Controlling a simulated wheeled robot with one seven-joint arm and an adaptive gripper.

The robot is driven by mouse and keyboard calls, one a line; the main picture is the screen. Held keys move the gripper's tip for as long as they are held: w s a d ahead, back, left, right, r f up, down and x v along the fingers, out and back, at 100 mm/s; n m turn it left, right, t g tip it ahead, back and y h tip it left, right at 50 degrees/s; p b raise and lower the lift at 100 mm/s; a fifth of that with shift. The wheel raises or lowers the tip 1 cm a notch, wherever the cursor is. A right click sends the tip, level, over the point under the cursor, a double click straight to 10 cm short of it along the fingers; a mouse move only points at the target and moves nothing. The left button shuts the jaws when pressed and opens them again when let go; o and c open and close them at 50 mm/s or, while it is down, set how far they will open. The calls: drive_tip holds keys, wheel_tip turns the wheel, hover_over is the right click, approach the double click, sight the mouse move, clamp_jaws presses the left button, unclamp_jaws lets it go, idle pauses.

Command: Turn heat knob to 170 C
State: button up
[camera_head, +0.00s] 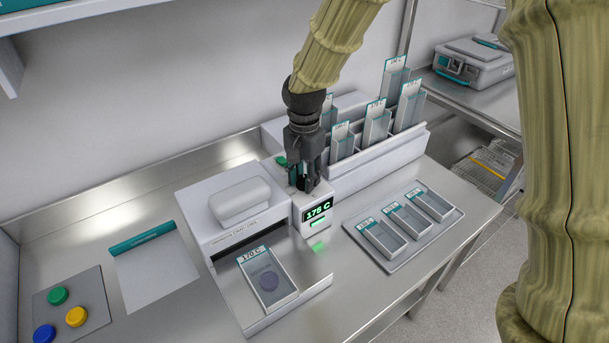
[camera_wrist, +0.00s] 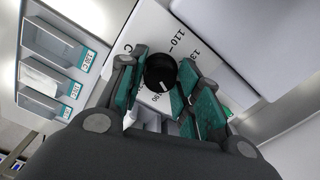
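The heat knob (camera_wrist: 160,73) is a round black dial with a white pointer mark, on the white top of a small unit with printed heat numbers around it. The pointer faces the lower right in the wrist view. The display (camera_head: 318,210) on the unit's front reads 175 C in green. My gripper (camera_head: 303,184) points down over the unit, its teal-padded fingers (camera_wrist: 158,80) close against both sides of the knob. It looks shut on the knob, though the contact is partly hidden. In the head view, my fingers mostly hide the knob.
A white machine (camera_head: 215,205) stands left of the unit, with a 170 C box (camera_head: 285,288) holding a purple disc in front. A tray (camera_head: 436,233) of labelled boxes lies to the right. A rack (camera_head: 385,152) with upright boxes stands behind. Coloured buttons (camera_head: 76,316) sit at lower left.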

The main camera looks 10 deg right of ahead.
sight(304, 178)
drive_tip(key=shift+n+p, duration=0.4)
drive_tip(key=shift+n, duration=0.1)
drive_tip(key=shift+c, duration=0.2)
drive_tip(key=o, duration=1.1)
drive_tip(key=shift+c, duration=0.2)
wheel_tip(304, 178, up, 12)
